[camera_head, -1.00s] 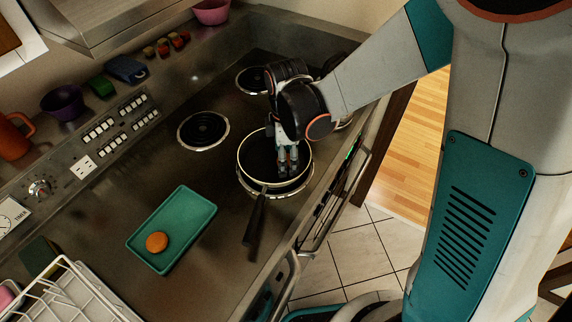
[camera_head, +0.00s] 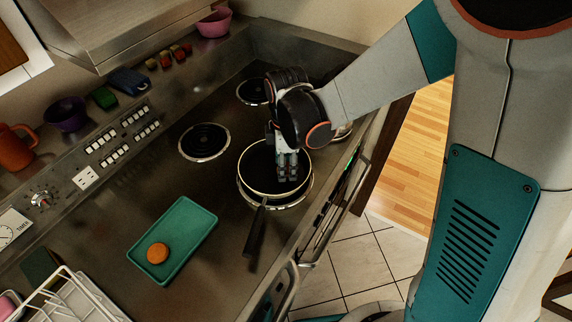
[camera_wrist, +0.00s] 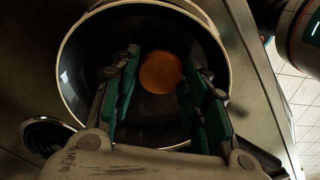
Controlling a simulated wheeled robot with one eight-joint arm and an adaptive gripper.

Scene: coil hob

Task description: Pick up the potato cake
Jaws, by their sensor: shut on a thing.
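My gripper (camera_head: 288,173) points down inside a dark frying pan with a pale rim (camera_head: 243,166). In the wrist view, a round orange-brown potato cake (camera_wrist: 160,73) lies between the teal fingers of my gripper (camera_wrist: 161,76), which are shut on it. The dark pan floor (camera_wrist: 155,108) shows around it. The fingers hide this cake in the head view. A similar round orange cake (camera_head: 157,253) lies on a teal tray (camera_head: 188,224) to the left of the pan.
The pan is on the front burner, its black handle (camera_head: 256,231) pointing toward the near edge. Two bare coils (camera_head: 204,141) lie to its left and behind. A white dish rack (camera_head: 72,292) stands at lower left. Bowls and blocks line the back.

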